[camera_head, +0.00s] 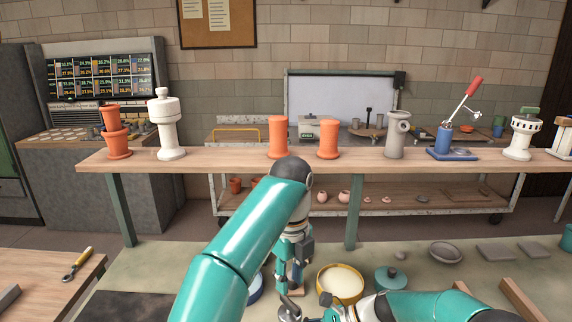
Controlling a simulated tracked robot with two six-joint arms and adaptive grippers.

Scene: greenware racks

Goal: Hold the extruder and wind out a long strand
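My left gripper (288,277) points down over the bench in front of me, below the wrist of my teal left arm. A small blue part (297,275) shows at its fingers; I cannot tell whether it is gripped or only behind them. My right arm comes in from the lower right, and its gripper (332,306) is low in the picture, close to the left one and partly cut off. A grey metal piece (288,309) lies between them, too small to identify. A blue device with a red lever (451,141), possibly an extruder, stands on the raised shelf.
The raised shelf (230,158) holds terracotta pots and white and grey cylinders. A yellow-rimmed bowl (341,270), a teal lidded pot (391,279) and a grey dish (445,252) are on the bench. A wooden-handled tool (78,264) lies at left.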

